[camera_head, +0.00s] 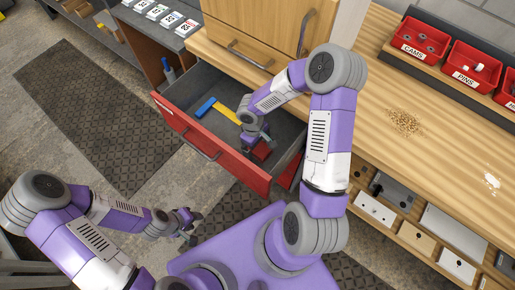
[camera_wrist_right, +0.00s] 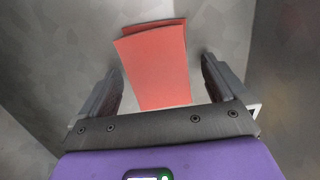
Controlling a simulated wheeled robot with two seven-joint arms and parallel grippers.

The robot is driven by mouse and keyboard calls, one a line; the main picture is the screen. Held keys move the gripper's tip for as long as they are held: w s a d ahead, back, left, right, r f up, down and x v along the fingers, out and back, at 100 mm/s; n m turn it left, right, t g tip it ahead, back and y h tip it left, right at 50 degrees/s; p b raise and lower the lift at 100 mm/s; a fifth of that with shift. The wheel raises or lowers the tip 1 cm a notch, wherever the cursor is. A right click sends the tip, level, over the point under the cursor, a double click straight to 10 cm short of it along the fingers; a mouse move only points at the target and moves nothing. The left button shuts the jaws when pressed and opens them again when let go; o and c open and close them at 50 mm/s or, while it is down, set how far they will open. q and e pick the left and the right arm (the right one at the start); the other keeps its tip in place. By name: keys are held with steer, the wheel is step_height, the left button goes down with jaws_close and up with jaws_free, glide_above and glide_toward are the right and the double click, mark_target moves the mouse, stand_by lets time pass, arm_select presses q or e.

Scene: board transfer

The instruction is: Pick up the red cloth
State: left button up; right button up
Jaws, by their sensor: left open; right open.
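The red cloth (camera_head: 262,151) lies on the grey floor of an open drawer with a red front (camera_head: 205,143). In the right wrist view the folded cloth (camera_wrist_right: 155,62) lies flat, with its near part between my fingers and its far end beyond them. My right gripper (camera_head: 254,138) reaches down into the drawer at the cloth; its fingers (camera_wrist_right: 162,72) are open, one on each side, with gaps showing. In the head view the gripper and arm hide part of the cloth. My left gripper (camera_head: 190,228) is open and empty, outside the drawer over the floor.
A blue block (camera_head: 205,107) and a yellow strip (camera_head: 226,116) lie in the drawer, left of my right gripper. The drawer walls stand close around that gripper. A wooden worktop (camera_head: 440,135) with red bins (camera_head: 421,40) is at right. Dark mats (camera_head: 95,110) lie on the floor.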

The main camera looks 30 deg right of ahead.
mark_target(257, 147)
steer(key=c, duration=1.1)
step_height(257, 147, up, 10)
steer(key=p, duration=0.4)
